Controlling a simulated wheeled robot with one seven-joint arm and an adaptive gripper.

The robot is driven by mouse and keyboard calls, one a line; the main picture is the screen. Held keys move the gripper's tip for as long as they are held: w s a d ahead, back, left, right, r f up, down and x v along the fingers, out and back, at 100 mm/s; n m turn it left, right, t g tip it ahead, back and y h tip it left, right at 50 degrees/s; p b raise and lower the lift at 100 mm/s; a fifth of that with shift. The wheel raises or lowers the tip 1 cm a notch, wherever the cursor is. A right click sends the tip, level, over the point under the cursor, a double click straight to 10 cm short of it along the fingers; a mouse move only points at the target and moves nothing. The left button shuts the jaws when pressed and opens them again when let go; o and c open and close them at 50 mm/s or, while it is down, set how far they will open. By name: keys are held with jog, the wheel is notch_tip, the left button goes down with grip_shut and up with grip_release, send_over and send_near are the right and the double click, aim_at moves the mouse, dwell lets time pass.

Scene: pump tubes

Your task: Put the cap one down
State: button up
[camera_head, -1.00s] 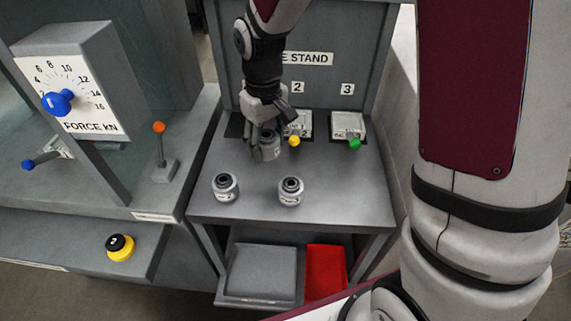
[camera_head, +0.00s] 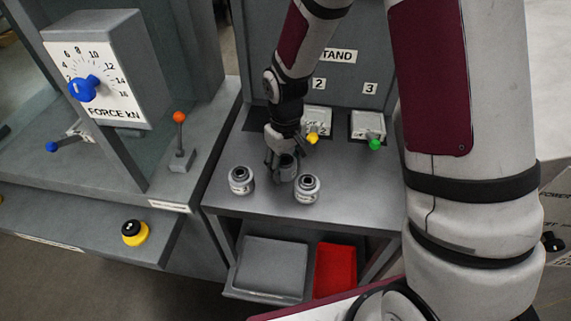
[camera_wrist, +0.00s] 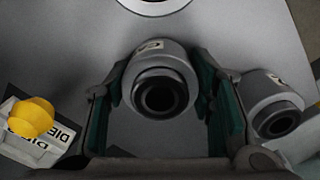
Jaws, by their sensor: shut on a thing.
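My gripper (camera_head: 281,162) is shut on a grey cylindrical cap (camera_head: 288,170) with a dark ring around a hole in its top. In the wrist view, this cap (camera_wrist: 158,62) sits upright between the two green-padded fingers, with a partly readable white label on its side. I cannot tell which number it bears, nor whether its base touches the table. Two similar caps stand upright on the grey table, one to the left (camera_head: 241,181) and one to the right and nearer the front (camera_head: 307,189). In the wrist view, one cap (camera_wrist: 272,106) is close beside the right finger.
Behind are white die blocks with a yellow knob (camera_head: 313,137) and a green knob (camera_head: 375,144), under the stand's back panel. A grey tray (camera_head: 270,268) and a red tray (camera_head: 335,270) lie below the table. Left is a press with an orange-tipped lever (camera_head: 179,118).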

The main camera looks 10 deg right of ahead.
aim_at(286, 160)
jog(key=o, duration=1.4)
jog(key=shift+f, duration=0.15)
notch_tip(286, 160, up, 12)
jog(key=shift+r, duration=0.25)
